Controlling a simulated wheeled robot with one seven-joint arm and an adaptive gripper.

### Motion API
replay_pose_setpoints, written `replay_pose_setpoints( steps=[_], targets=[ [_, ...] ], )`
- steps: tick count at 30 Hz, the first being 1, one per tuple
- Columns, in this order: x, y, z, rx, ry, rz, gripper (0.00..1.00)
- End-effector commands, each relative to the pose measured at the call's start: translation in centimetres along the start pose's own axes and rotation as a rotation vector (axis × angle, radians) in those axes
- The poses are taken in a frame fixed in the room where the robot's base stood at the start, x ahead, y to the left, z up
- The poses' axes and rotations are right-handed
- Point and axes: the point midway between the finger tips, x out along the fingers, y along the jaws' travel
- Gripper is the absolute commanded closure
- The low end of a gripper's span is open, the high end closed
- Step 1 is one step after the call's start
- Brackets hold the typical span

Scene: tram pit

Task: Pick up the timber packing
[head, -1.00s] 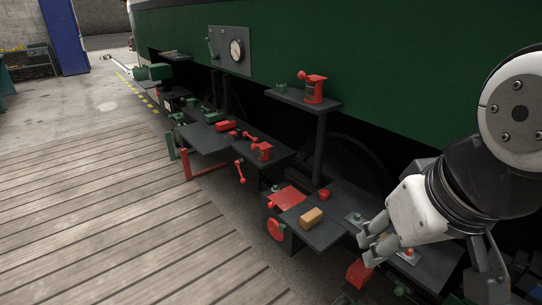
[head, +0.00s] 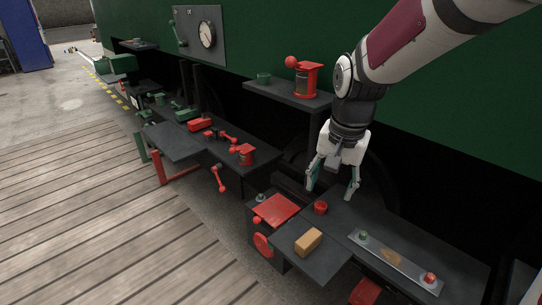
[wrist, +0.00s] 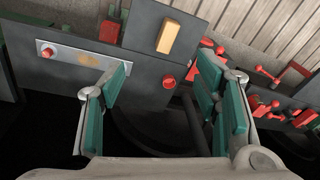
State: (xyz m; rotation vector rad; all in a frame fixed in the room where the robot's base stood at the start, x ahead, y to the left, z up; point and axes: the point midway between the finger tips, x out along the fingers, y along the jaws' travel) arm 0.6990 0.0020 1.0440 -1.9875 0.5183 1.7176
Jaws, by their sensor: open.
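The timber packing looks to be the tan wooden block (head: 308,241) lying on a dark grey shelf (head: 322,266) at the lower middle of the head view. In the wrist view the block (wrist: 168,36) shows at the top centre, beyond the fingertips. My gripper (head: 331,193) is open and empty, with its fingers pointing down. It hangs above and behind the block in the head view, apart from it. In the wrist view its teal-padded fingers (wrist: 163,65) are spread wide. Nothing hides the block.
A small red knob (head: 320,208) stands behind the block, below my gripper. A metal strip (head: 397,266) with a green and a red button lies to the right. A red plate (head: 276,209) is to the left. A red valve (head: 305,78) stands on the upper shelf. The green vehicle side rises behind.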

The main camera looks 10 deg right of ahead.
Motion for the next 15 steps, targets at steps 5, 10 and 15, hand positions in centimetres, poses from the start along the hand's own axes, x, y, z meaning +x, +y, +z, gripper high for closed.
replay_pose_setpoints(
  steps=[5,10,15],
  targets=[
    [8.5,-2.2,-3.3,0.157,-0.058,0.053,0.43],
    [14.6,-3.3,-4.9,0.272,-0.086,0.093,0.43],
    [17.6,-3.6,-5.6,0.33,-0.096,0.112,0.43]
  ],
)
